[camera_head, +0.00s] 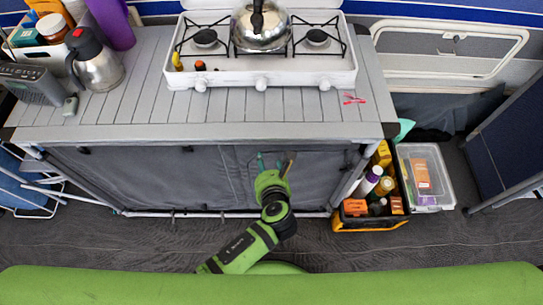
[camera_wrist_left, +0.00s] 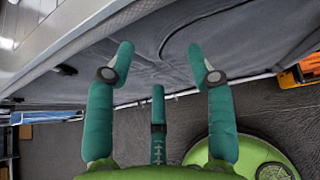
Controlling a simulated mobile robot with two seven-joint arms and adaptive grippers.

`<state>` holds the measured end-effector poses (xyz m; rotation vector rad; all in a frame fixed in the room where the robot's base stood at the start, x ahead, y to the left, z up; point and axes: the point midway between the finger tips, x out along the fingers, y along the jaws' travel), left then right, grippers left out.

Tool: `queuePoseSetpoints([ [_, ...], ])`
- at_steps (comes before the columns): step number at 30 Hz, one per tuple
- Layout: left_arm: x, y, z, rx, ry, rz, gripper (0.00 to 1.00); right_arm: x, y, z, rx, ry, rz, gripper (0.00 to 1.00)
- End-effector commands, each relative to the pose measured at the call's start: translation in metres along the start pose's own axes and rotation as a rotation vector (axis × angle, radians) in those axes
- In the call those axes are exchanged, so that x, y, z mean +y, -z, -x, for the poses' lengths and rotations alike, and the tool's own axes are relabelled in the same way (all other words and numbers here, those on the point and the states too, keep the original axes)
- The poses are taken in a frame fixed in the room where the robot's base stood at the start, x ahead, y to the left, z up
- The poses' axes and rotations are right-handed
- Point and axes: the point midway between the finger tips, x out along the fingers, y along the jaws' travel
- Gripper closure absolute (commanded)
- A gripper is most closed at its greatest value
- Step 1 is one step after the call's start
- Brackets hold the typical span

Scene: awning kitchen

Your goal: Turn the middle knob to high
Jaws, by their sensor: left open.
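The white stove (camera_head: 295,75) stands on the grey slatted table with white knobs along its front. The middle knob (camera_head: 261,84) is below the kettle, between the left knob (camera_head: 200,85) and the right knob (camera_head: 325,84). My left gripper (camera_head: 276,161) is in front of the table's grey cloth front, lower than the tabletop and well short of the knobs. Its teal fingers are spread apart and empty, as the left wrist view (camera_wrist_left: 160,62) also shows. The knobs are not in the wrist view. My right gripper is not in view.
A shiny kettle (camera_head: 260,27) sits on the stove between two burners. A steel jug (camera_head: 94,60) and a grey radio (camera_head: 32,84) stand at the left. A red item (camera_head: 354,99) lies right of the stove. The tabletop before the knobs is clear. A bottle crate (camera_head: 372,221) stands at the table's right.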

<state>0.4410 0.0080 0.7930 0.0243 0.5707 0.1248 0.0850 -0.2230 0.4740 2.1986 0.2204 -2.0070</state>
Motion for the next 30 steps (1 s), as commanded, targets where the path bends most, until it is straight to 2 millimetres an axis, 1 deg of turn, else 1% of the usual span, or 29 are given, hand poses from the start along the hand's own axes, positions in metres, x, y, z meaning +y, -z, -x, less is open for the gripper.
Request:
queuePoseSetpoints([
  [1, 0.003, 0.012, -0.005, 0.021, 0.0, 0.025, 0.46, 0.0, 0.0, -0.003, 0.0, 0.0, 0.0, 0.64],
  [9, 0.015, 0.061, -0.022, 0.124, -0.004, 0.187, 0.46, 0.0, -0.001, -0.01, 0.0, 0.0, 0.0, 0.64],
  [18, 0.03, 0.115, -0.036, 0.236, -0.029, 0.378, 0.46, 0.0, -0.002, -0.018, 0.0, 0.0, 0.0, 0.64],
  [24, 0.038, 0.141, -0.04, 0.288, -0.049, 0.477, 0.46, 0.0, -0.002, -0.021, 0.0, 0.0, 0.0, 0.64],
  [30, 0.041, 0.151, -0.042, 0.308, -0.059, 0.52, 0.46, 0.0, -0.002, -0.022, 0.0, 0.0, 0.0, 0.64],
])
